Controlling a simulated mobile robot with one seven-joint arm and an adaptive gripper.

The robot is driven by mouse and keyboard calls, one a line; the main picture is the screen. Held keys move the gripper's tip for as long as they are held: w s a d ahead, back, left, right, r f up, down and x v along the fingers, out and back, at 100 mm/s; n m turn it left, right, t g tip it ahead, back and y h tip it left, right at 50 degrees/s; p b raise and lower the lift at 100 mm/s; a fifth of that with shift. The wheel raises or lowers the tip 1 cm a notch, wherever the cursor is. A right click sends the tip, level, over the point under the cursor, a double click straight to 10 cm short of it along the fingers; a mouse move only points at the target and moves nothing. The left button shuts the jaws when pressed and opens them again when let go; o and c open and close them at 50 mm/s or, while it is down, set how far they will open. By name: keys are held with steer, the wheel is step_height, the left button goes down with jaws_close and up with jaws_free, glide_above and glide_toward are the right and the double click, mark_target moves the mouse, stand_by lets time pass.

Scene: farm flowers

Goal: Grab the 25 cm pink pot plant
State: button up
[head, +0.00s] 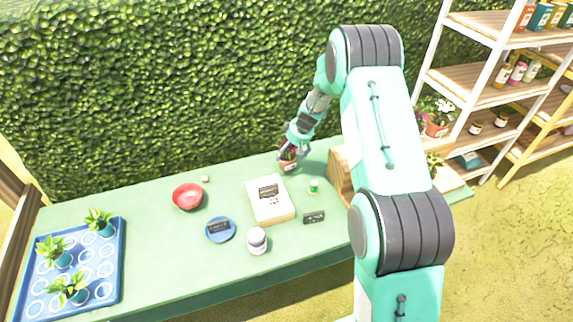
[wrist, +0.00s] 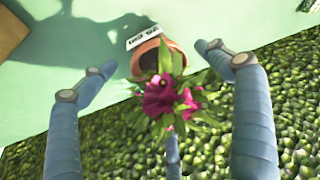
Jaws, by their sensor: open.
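The pink pot plant (wrist: 162,95) has magenta flowers and green leaves in a terracotta pot (wrist: 160,52). A white label (wrist: 144,37) beside the pot appears upside down and seems to read 25 cm. My gripper (wrist: 156,58) is open, with its fingers spread on both sides of the pot and apart from it. A further finger shows below the flowers. In the head view the plant (head: 288,164) is small at the table's back edge and partly hidden by my gripper (head: 291,153).
The green table (head: 150,220) holds a red bowl (head: 187,197), a blue plate (head: 220,237), a cream box (head: 282,211), a jar (head: 257,247) and a blue tray (head: 117,270) with seedlings. A hedge (head: 180,80) stands close behind. Shelves (head: 480,75) stand at right.

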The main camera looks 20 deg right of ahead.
mark_target(287, 159)
stand_by(0.3)
steer(key=shift+b+x, duration=0.55)
steer(key=shift+x, duration=2.05)
steer(key=shift+c, duration=0.3)
steer(key=c, duration=1.5)
steer(key=shift+r+p, duration=0.95)
steer(key=shift+r, duration=4.1)
